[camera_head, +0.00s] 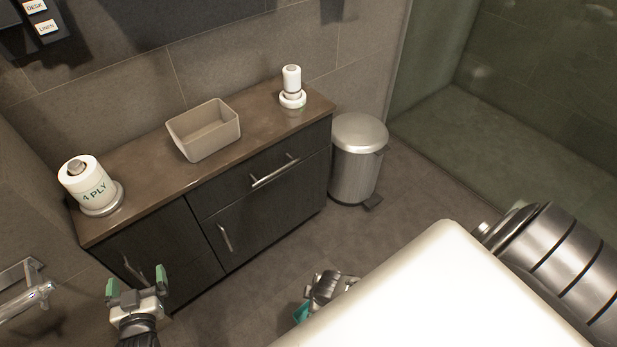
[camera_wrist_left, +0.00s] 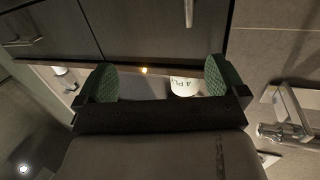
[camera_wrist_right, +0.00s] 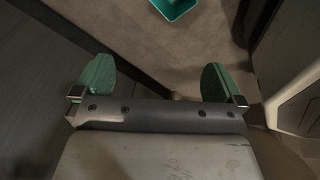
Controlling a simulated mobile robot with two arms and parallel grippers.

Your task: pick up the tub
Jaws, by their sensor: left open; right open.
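A teal open tub (camera_wrist_right: 175,7) is on the floor at the top edge of the right wrist view, partly cut off. A teal piece that looks like it (camera_head: 301,313) shows low in the head view, mostly hidden. My right gripper (camera_wrist_right: 155,82) is open and empty, with the tub beyond its fingertips and apart from them. In the head view the right gripper is largely hidden behind a white surface. My left gripper (camera_head: 137,282) is open and empty in front of the cabinet's left door. A beige rectangular open container (camera_head: 205,130) stands on the counter.
The brown counter (camera_head: 150,165) also bears a paper roll (camera_head: 86,180) on a holder and a white bottle (camera_head: 291,85). A metal pedal bin (camera_head: 356,165) stands beside the dark cabinet. A towel rail (camera_head: 25,300) is at left. Floor between is clear.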

